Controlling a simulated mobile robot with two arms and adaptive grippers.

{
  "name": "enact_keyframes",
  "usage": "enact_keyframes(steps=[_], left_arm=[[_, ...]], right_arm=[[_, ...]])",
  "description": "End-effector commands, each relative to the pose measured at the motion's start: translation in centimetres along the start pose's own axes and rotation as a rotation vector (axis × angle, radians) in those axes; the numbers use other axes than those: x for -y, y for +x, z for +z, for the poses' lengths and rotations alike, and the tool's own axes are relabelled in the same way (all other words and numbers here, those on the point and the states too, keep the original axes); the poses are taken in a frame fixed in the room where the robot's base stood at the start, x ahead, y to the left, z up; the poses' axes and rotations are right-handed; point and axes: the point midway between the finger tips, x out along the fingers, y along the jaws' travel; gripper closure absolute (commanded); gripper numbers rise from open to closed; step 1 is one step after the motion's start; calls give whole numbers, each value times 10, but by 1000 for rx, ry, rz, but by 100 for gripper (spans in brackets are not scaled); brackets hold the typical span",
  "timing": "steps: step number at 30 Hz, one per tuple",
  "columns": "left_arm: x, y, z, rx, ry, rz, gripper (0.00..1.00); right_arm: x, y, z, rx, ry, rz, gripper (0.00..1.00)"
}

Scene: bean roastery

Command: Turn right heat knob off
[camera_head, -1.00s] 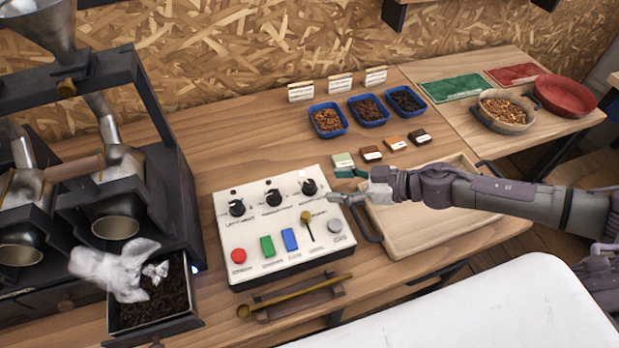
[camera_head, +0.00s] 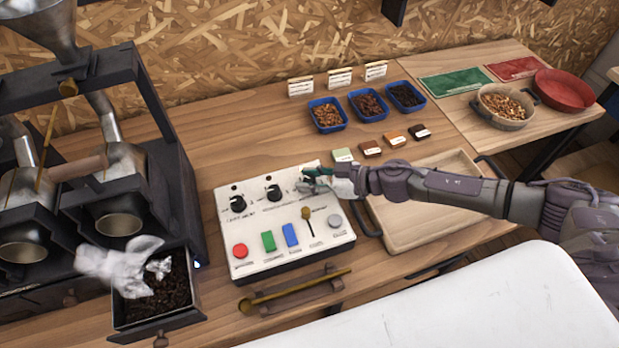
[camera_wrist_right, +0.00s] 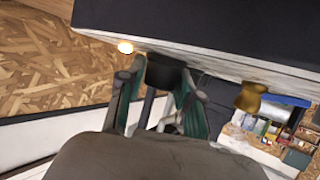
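The white control panel (camera_head: 265,225) stands on the wooden table with a row of black knobs along its back. The left knob (camera_head: 237,204) and the middle knob (camera_head: 273,193) are in plain view. My right gripper (camera_head: 312,180) is at the panel's back right corner and hides the right heat knob in the head view. In the right wrist view the black right knob (camera_wrist_right: 165,72) sits between the two green-padded fingers (camera_wrist_right: 162,92). The fingers flank it, and a narrow gap seems to show on the left side. The knob's pointer is hidden. My left gripper is out of view.
A brass lever (camera_head: 308,222), coloured buttons and a grey button (camera_head: 335,221) are close in front of the right knob. A wooden tray (camera_head: 420,235) lies right of the panel under my arm. A black roaster (camera_head: 170,170) stands at the left.

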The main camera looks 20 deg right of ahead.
Motion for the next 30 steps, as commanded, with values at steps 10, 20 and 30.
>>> enact_keyframes(steps=[10, 20, 30], left_arm=[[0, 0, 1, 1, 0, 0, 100], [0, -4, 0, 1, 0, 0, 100], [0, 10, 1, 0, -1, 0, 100]], right_arm=[[0, 0, 0, 0, -2, -7, 100], [-2, 0, -1, 0, -54, -128, 100], [-2, 2, 1, -1, -173, -406, 100]])
